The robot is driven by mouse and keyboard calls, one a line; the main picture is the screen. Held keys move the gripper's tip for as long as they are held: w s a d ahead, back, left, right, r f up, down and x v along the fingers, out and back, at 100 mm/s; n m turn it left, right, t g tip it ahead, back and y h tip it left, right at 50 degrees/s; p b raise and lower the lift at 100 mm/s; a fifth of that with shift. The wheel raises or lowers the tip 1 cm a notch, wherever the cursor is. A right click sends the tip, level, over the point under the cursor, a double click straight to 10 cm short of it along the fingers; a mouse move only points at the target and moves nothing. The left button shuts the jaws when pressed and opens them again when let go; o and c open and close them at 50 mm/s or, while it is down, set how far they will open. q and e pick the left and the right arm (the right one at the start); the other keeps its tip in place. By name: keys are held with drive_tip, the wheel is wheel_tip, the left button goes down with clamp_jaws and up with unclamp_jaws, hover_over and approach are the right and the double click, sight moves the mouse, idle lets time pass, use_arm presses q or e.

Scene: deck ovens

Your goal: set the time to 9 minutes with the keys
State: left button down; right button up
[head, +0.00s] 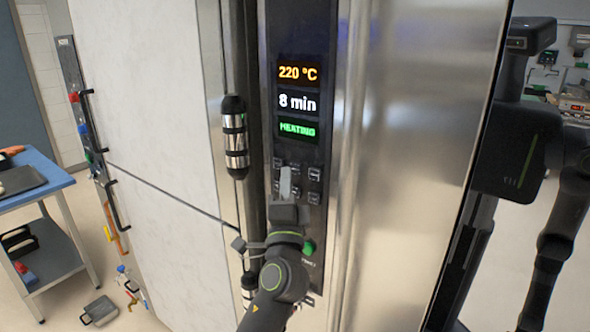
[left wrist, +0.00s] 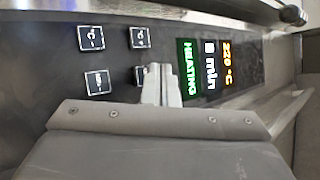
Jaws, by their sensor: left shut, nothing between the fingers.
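The control panel (head: 297,140) is a dark upright strip on the oven front. Its display (head: 298,102) reads 220 °C, 8 min and HEATING in green; the display also shows in the left wrist view (left wrist: 205,65). Small dark keys with pale outlines (head: 315,174) sit below it. My left gripper (head: 286,178) is shut and empty, its fingertips over the key area. In the left wrist view, the fingertips (left wrist: 162,72) lie beside a partly hidden key (left wrist: 139,76); I cannot tell whether they touch it. Three other keys (left wrist: 97,82) show clearly. My right gripper is not in view.
A vertical handle (head: 235,135) stands just left of the panel. A green button (head: 308,248) sits lower on the panel. A blue-topped table (head: 40,172) with a dark tray is at the far left. Smooth steel (head: 415,130) lies right of the panel.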

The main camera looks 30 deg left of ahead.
use_arm(q)
drive_tip(key=shift+w, duration=0.2)
idle(0.6)
drive_tip(key=shift+w, duration=0.25)
drive_tip(key=shift+w+b, duration=0.4)
idle(0.6)
drive_tip(key=shift+s, duration=0.85)
drive_tip(key=s+p, duration=0.1)
drive_tip(key=s, duration=0.4)
drive_tip(key=shift+a+p, duration=0.2)
drive_tip(key=shift+p, duration=0.15)
idle(0.4)
